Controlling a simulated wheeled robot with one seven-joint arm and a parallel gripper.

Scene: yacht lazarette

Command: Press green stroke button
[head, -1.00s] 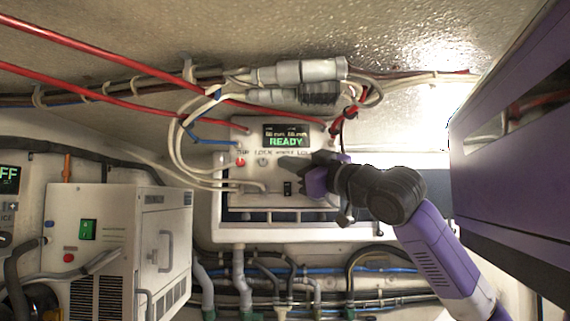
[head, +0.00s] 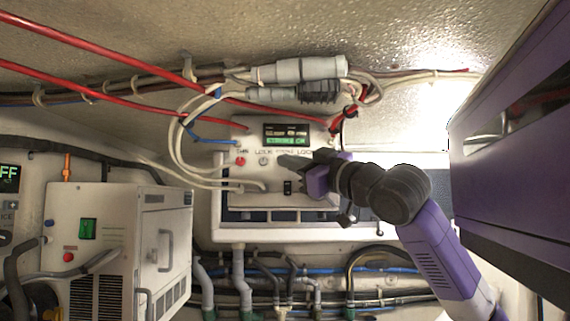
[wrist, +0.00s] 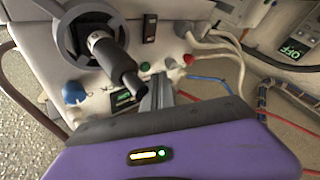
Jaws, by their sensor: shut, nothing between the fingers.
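A white control box (head: 250,178) on the wall carries a lit display (head: 286,136), a red button (head: 240,161) and a small grey button (head: 263,161). My gripper (head: 282,161) is shut and empty, with its fingertips against or just in front of the box face below the display. It covers part of the button row in the head view. In the wrist view a small green button (wrist: 145,67) shows right beside the tips of my gripper (wrist: 160,78). I cannot tell whether the tips touch it. The red button (wrist: 188,59) is to its right.
A black rocker switch (head: 287,187) is low on the box. A blue knob (wrist: 73,93) and a large dark round fitting with a black handle (wrist: 118,66) are close by in the wrist view. Cables (head: 180,150) loop left of the box. A white unit (head: 110,240) stands lower left.

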